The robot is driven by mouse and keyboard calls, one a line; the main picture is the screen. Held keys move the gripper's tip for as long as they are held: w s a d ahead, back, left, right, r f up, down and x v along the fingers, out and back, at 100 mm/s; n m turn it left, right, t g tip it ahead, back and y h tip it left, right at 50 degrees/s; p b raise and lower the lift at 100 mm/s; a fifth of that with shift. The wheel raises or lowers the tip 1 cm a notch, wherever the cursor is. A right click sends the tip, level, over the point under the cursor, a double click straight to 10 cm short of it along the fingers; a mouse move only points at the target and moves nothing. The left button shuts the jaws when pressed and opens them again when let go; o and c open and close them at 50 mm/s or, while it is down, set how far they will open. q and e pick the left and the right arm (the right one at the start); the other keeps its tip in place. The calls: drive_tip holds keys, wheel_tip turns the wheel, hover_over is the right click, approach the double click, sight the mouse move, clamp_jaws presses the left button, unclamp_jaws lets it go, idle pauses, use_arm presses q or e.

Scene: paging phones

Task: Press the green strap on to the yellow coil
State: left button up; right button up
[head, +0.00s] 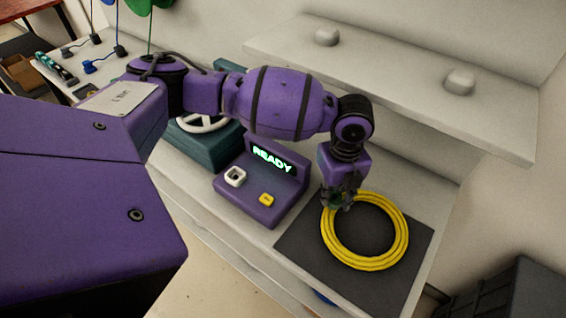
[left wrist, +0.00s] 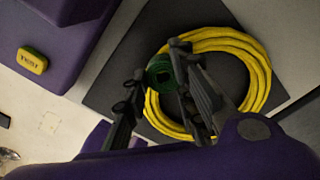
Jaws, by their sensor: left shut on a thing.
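The yellow coil (head: 398,248) lies flat on a dark square mat (head: 300,252) at the right of the counter. It also fills the upper right of the left wrist view (left wrist: 258,68). My left gripper (head: 337,203) is at the coil's left edge, pointing down. In the left wrist view my left gripper (left wrist: 165,95) is shut on the green strap (left wrist: 160,68), a small dark green ring-like piece. The strap is over the coil's left side. I cannot tell whether it touches the coil. The fingers partly hide the strap. My right gripper is in neither view.
A purple console (head: 262,188) with a lit READY display, a white button and a yellow button stands left of the mat. A teal box (head: 205,150) is behind it. A pale shelf (head: 400,75) with two knobs overhangs the back of the counter.

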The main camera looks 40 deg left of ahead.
use_arm(q)
drive_tip(key=shift+f, duration=0.1)
idle(0.5)
drive_tip(key=shift+f, duration=0.4)
idle(0.7)
drive_tip(key=o, duration=0.9)
drive_tip(key=shift+o, duration=0.5)
drive_tip(key=o, duration=0.4)
drive_tip(key=shift+r, duration=0.1)
drive_tip(key=shift+c, duration=0.2)
drive_tip(key=shift+r, duration=0.1)
